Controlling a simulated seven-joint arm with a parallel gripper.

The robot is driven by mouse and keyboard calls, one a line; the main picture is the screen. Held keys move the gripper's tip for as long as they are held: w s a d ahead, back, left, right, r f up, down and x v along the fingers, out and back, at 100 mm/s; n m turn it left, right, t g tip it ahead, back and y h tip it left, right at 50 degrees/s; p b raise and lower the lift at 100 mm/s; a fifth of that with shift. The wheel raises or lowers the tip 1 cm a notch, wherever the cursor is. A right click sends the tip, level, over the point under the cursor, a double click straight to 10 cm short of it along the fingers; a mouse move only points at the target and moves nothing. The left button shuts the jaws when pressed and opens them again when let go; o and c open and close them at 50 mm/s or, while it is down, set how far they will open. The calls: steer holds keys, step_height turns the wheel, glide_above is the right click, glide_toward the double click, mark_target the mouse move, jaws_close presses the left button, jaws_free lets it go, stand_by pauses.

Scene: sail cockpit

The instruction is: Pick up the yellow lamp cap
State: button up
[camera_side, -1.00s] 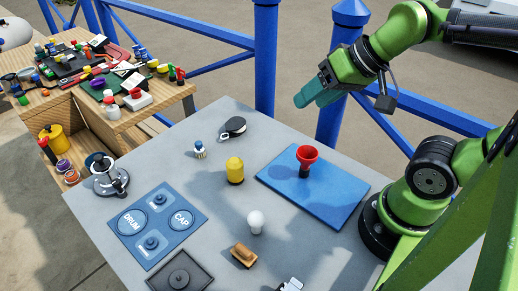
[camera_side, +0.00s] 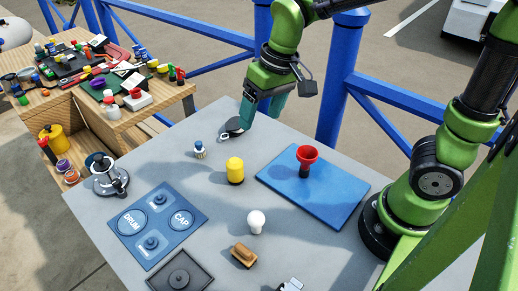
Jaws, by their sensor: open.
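The yellow lamp cap (camera_side: 235,170) stands upright on the grey table, left of the blue mat (camera_side: 312,192). It has a domed top and a dark band at its base. My gripper (camera_side: 262,112) points down above the far edge of the table, behind the cap and apart from it. Its teal fingers are spread and I see nothing between them. One finger overlaps part of the black-headed tool (camera_side: 232,134) in the picture.
A red funnel-shaped piece (camera_side: 307,155) stands on the mat. A white bulb (camera_side: 256,221), a wooden brush (camera_side: 243,256) and a small blue-topped piece (camera_side: 199,149) are around the cap. A blue panel (camera_side: 187,242) marked DRUM and CAP lies left. Blue railings run behind the table.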

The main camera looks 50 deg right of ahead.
steer(key=n+g+h, duration=0.1)
steer(key=g, duration=0.1)
glide_above(234, 159)
steer(key=s, duration=0.1)
step_height(234, 159, down, 4)
steer(key=r, duration=0.1)
steer(key=w, duration=0.1)
steer(key=shift+h, duration=0.4)
step_height(234, 159, down, 10)
steer(key=shift+f, duration=0.1)
steer(key=shift+s+a+f, duration=0.1)
steer(key=shift+a+f, duration=0.05)
steer(key=shift+f, duration=2.95)
steer(key=c, duration=1.1)
